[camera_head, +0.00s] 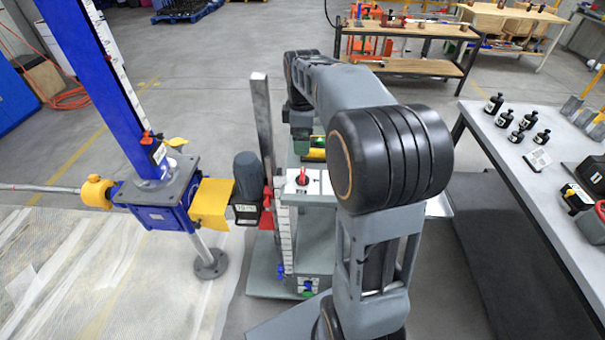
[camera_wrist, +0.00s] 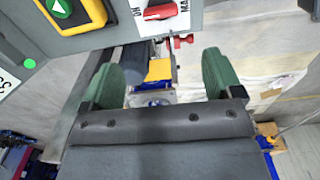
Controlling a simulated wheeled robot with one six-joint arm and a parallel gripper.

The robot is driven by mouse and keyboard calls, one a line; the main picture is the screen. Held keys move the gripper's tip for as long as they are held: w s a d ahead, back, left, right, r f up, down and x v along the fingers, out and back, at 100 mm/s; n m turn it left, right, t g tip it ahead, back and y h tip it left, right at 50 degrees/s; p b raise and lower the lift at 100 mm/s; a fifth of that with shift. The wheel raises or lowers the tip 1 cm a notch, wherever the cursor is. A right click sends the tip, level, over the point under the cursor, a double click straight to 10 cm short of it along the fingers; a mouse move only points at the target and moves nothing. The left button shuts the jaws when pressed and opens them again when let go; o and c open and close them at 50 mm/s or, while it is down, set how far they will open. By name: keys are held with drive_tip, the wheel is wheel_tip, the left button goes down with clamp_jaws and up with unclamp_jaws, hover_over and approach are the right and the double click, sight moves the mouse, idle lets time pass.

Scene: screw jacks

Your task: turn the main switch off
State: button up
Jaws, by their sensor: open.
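The main switch is a red rotary handle (camera_wrist: 160,10) at the top edge of the wrist view, partly cut off. Letters reading ON and part of MAIN stand beside it on a grey panel (camera_wrist: 210,12). In the head view the red handle (camera_head: 302,178) sits on the pale top of the control box (camera_head: 318,188). My gripper (camera_wrist: 162,78) is open and empty, with green fingertips spread apart. The handle lies ahead of the fingertips in the wrist view, not between them.
A green start button (camera_wrist: 60,7) on a yellow plate lies left of the switch. The blue screw jack (camera_head: 155,195) with its dark motor (camera_head: 247,178) stands left of the box. A grey table (camera_head: 500,150) with black bottles is at right.

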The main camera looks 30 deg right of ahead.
sight(303, 173)
wheel_tip(303, 173, down, 13)
drive_tip(key=shift+r+p, duration=0.1)
drive_tip(key=shift+p, duration=0.4)
drive_tip(key=shift+c, duration=0.3)
drive_tip(key=c, duration=0.9)
drive_tip(key=shift+o, duration=0.2)
